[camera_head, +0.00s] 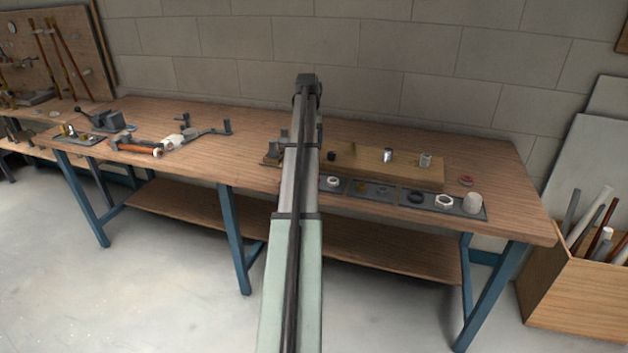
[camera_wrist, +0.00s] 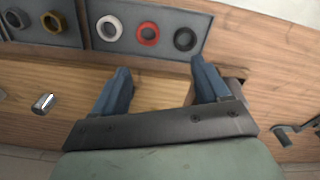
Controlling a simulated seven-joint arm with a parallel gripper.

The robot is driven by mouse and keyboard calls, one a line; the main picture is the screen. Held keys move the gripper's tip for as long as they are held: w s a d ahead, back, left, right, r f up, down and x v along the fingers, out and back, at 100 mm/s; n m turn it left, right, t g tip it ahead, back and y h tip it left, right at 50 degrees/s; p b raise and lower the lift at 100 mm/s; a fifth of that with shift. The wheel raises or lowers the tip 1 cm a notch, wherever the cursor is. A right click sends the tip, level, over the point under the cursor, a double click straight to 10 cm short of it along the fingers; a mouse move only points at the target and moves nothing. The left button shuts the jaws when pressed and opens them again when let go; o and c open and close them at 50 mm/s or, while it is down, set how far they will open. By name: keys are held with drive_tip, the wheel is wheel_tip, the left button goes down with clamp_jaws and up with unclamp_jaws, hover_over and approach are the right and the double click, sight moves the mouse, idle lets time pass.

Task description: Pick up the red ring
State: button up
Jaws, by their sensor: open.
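A red ring (camera_wrist: 148,34) lies in a compartment of the dark grey tray (camera_wrist: 170,14) in the wrist view, between a pale ring (camera_wrist: 109,28) and a black ring (camera_wrist: 185,39). My gripper (camera_wrist: 160,68) is open and empty, its two blue fingers pointing toward the tray. The red ring shows just beyond the fingertips, not between them. In the head view my arm hides the gripper and that part of the tray.
A wooden board (camera_head: 375,167) behind the tray carries several small fittings, including a metal cylinder (camera_wrist: 42,103). A brass ring (camera_wrist: 53,20) lies in the adjacent compartment. A dark tool (camera_wrist: 295,132) lies at the wrist view's right. The bench (camera_head: 500,160) is bare at far right.

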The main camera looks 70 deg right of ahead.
drive_tip(key=f, duration=0.2)
drive_tip(key=s+f, duration=0.1)
drive_tip(key=f, duration=0.4)
drive_tip(key=shift+s+d+f, duration=0.35)
drive_tip(key=shift+s+d, duration=0.05)
drive_tip(key=shift+s+a+f, duration=0.1)
drive_tip(key=shift+a+f, duration=0.05)
drive_tip(key=shift+f, duration=1.15)
drive_tip(key=shift+s+a+f, duration=0.1)
drive_tip(key=shift+f, duration=1.2)
drive_tip(key=c, duration=1.1)
